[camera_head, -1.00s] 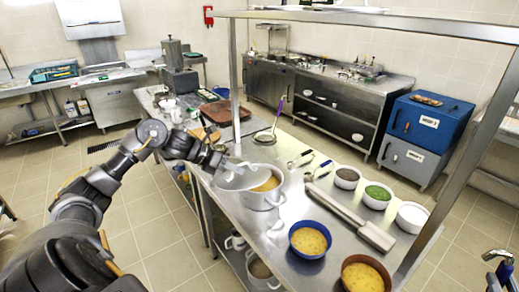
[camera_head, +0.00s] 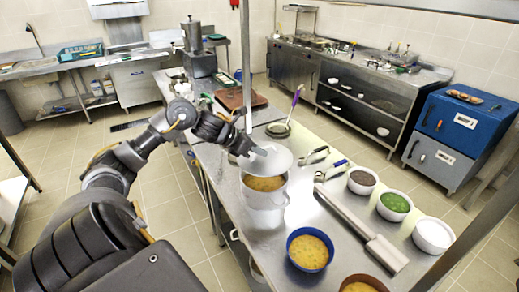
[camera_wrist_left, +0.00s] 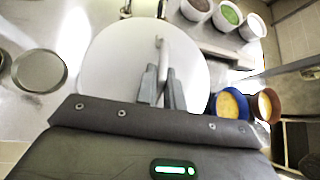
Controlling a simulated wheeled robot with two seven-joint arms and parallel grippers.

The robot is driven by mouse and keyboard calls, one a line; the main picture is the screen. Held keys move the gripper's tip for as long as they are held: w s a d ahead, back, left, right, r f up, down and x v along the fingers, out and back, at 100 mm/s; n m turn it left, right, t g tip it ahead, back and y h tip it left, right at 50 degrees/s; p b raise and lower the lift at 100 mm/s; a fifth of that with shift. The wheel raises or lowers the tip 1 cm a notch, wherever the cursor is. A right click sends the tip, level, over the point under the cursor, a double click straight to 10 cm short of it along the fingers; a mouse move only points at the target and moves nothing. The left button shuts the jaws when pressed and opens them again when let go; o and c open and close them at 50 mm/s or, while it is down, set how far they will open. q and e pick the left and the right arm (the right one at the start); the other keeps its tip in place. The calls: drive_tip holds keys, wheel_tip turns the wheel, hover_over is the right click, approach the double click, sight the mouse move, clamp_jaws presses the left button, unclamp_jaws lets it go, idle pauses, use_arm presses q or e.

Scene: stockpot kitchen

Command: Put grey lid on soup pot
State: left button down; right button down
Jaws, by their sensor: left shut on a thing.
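The grey lid (camera_head: 274,160) is held by its handle (camera_wrist_left: 163,50) in my left gripper (camera_head: 247,149). In the left wrist view the two fingers (camera_wrist_left: 162,90) close on that handle. The soup pot (camera_head: 264,204) is a light, wide pot standing on the steel counter, with yellow-orange soup (camera_head: 264,184) inside. In the head view the lid overlaps the pot's far rim and leaves the near part of the soup visible. I cannot tell whether lid and rim touch. In the wrist view the lid (camera_wrist_left: 120,70) hides the pot. My right gripper is not in view.
A blue soup bowl (camera_head: 310,250) and a brown one (camera_head: 362,284) stand at the near right. Several small bowls (camera_head: 394,206) line the right side beside a long metal utensil (camera_head: 362,228). A ladle (camera_head: 279,130) lies behind the pot. A shelf post (camera_head: 245,60) rises behind.

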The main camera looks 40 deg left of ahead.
sight(253, 161)
use_arm(q)
drive_tip(key=shift+w+f+b, duration=0.1)
drive_tip(key=shift+f+b, duration=0.2)
drive_tip(key=shift+f, duration=0.5)
wheel_tip(253, 161, down, 3)
drive_tip(key=b, duration=0.2)
drive_tip(key=shift+f+b, duration=0.2)
drive_tip(key=shift+b, duration=0.1)
drive_tip(key=shift+f+b, duration=0.45)
drive_tip(key=shift+r, duration=0.1)
drive_tip(key=shift+f+b, duration=0.2)
drive_tip(key=shift+b, duration=0.6)
drive_tip(key=shift+f+b, duration=0.45)
drive_tip(key=shift+b, duration=0.2)
idle(0.4)
drive_tip(key=c, duration=1.4)
unclamp_jaws()
drive_tip(key=shift+c, duration=0.2)
